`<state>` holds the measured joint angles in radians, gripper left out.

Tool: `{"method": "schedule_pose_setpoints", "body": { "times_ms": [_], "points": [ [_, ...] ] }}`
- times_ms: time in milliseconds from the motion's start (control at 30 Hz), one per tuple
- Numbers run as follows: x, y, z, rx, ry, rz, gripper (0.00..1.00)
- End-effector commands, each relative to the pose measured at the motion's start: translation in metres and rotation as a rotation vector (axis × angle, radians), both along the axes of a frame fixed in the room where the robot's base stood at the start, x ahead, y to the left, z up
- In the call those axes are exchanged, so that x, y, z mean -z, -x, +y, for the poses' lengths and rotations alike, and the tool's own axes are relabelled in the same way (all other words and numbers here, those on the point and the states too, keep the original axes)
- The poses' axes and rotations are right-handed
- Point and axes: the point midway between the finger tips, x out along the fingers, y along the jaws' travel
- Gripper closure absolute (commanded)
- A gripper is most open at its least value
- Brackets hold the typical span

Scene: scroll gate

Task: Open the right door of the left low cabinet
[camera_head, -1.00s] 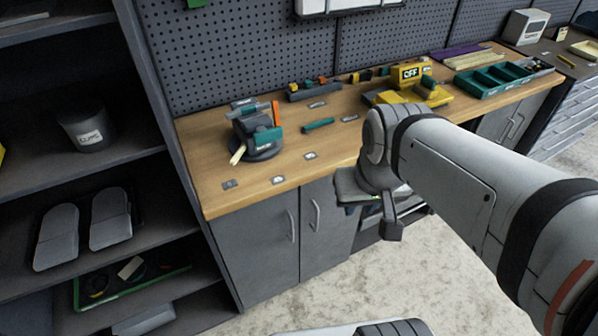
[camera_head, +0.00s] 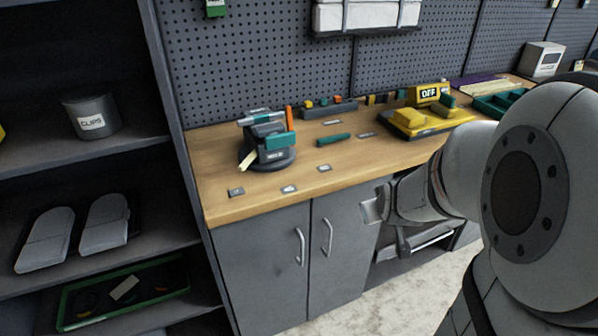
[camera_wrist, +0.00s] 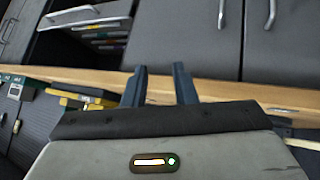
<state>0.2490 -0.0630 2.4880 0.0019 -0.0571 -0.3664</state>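The left low cabinet stands under the wooden worktop in the head view, with two grey doors. Its right door (camera_head: 345,262) is shut and has a curved metal handle (camera_head: 327,237) near its left edge. The wrist view looks upside down; there the right door (camera_wrist: 185,45) and its handle (camera_wrist: 221,12) are above and right of my fingers. My gripper (camera_wrist: 161,72) is open, with an empty gap between two dark fingers. In the head view my gripper (camera_head: 373,209) is at the right door's right edge, apart from the handle; its fingertips are hard to make out.
The left door (camera_head: 262,270) is also shut, with its own handle (camera_head: 300,246). An open compartment or drawer (camera_head: 415,243) lies right of the cabinet. The worktop (camera_head: 215,170) overhangs the doors. A dark shelf unit (camera_head: 180,130) stands left. Floor (camera_head: 385,305) in front is clear.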

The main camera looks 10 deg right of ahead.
Motion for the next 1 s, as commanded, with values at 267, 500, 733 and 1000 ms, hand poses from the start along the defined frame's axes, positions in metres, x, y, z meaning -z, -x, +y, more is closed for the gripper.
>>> {"method": "schedule_pose_setpoints", "body": {
  "times_ms": [267,500,733,1000],
  "points": [
    [0.149,-0.061,0.018,-0.328,-0.08,-0.304,0.75],
    [0.229,-0.061,0.04,-0.498,-0.281,-0.567,0.75],
    [0.251,-0.048,0.048,-0.553,-0.425,-0.722,0.75],
    [0.25,-0.067,0.062,-0.567,-0.451,-0.75,0.75]
  ]
}}
